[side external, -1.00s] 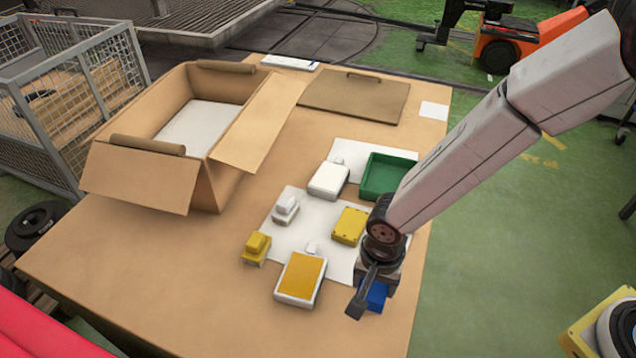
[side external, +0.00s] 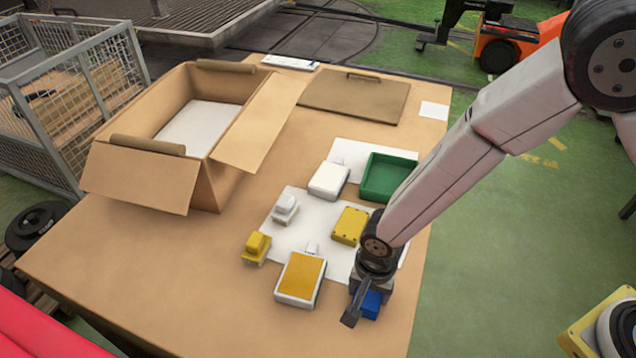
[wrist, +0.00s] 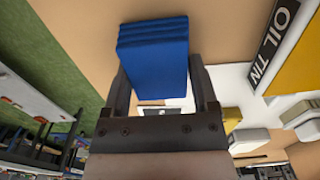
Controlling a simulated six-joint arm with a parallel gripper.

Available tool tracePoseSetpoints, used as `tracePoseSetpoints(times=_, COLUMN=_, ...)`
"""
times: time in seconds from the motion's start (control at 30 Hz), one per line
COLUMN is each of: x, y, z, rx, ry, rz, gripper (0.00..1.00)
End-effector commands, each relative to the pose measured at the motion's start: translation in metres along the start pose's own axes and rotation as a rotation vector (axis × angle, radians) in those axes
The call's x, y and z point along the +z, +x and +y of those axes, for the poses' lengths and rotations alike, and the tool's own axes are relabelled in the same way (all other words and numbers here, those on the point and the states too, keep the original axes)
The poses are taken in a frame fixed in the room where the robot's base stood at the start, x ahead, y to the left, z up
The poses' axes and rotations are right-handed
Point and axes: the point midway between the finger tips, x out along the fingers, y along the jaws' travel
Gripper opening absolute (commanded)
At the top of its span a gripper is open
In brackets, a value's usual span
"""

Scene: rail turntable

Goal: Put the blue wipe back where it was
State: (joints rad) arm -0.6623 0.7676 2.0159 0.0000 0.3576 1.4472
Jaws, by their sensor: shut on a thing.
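The blue wipe (side external: 371,305) is a folded, layered block near the table's right edge. In the wrist view the blue wipe (wrist: 154,55) fills the space between the two dark fingers of my gripper (wrist: 160,90). My gripper (side external: 359,308) is shut on it and points down, to the right of the yellow-topped white block (side external: 300,278). Part of the wipe is hidden behind a finger in the side view. I cannot tell whether it touches the tabletop.
A white sheet (side external: 285,237) under several small items lies to the left, with a yellow box (side external: 350,226). A green tray (side external: 388,178) stands behind. A label reading "OIL TIN" (wrist: 278,42) shows in the wrist view. Bare tabletop (side external: 200,280) lies left; an open carton (side external: 215,158) stands farther back.

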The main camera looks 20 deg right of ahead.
Motion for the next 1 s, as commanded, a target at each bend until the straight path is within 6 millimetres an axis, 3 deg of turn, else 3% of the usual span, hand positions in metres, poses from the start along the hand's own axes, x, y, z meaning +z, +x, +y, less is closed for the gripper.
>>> tracePoseSetpoints(times=0.17, x=0.0, y=0.004, z=0.0, rx=0.001, ry=0.0, rz=0.0, gripper=0.28)
tracePoseSetpoints(times=0.2, x=0.0, y=0.003, z=0.0, rx=0.0, ry=0.0, rz=0.0, gripper=0.88)
tracePoseSetpoints(times=0.23, x=0.0, y=0.003, z=0.0, rx=0.0, ry=0.0, rz=0.0, gripper=0.98)
tracePoseSetpoints(times=0.27, x=0.0, y=0.003, z=0.0, rx=0.0, ry=0.0, rz=0.0, gripper=1.0)
tracePoseSetpoints(times=0.67, x=0.0, y=-0.001, z=0.0, rx=-0.001, ry=0.0, rz=0.0, gripper=1.0)
tracePoseSetpoints(times=1.0, x=0.0, y=-0.029, z=0.0, rx=-0.003, ry=0.0, rz=0.0, gripper=1.0)
